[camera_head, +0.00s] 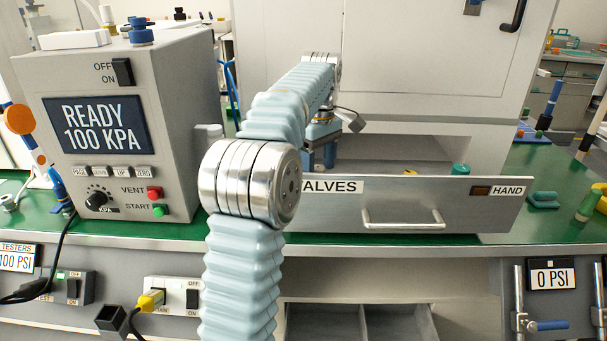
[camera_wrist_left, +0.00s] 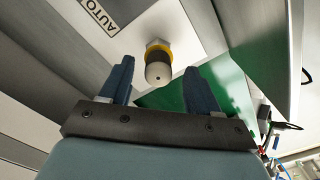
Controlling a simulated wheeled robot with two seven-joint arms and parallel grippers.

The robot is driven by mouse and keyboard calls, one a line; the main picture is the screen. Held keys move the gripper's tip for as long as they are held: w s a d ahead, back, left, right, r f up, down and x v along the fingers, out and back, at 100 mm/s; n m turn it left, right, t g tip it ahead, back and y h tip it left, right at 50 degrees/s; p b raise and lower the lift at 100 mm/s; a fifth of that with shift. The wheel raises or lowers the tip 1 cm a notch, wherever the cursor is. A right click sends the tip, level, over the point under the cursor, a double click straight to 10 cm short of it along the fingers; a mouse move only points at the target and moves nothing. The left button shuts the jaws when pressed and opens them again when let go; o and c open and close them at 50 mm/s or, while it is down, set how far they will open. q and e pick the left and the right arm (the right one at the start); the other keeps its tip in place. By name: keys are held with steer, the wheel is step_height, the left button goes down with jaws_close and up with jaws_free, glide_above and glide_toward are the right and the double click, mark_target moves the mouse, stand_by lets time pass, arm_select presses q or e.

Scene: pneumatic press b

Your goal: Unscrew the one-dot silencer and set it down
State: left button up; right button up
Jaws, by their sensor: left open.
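The silencer (camera_wrist_left: 158,70) shows in the left wrist view as a pale rounded plug with a yellow band and a hex base, on a light panel marked AUTO. One small dark dot shows on its end. My left gripper (camera_wrist_left: 160,68) is open, with one blue finger to each side of the silencer; I see gaps on both sides. In the head view my left gripper (camera_head: 322,155) is low behind the drawer front and partly hidden by my arm; the silencer cannot be made out there. My right gripper is not in view.
An open drawer (camera_head: 490,215) marked VALVES and HAND stands out below the grey cabinet (camera_head: 430,60). A yellow thing (camera_head: 410,172) and a teal thing (camera_head: 460,169) show over its front. A READY 100 KPA box (camera_head: 180,110) stands left on the green bench top (camera_head: 100,222).

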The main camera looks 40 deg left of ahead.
arm_select(q)
steer(key=shift+f, duration=0.85)
steer(key=c, duration=1.1)
steer(key=n, duration=0.6)
steer(key=shift+w+n, duration=0.2)
steer(key=shift+n, duration=0.2)
steer(key=n, duration=0.5)
steer(key=shift+r, duration=0.1)
steer(key=o, duration=0.8)
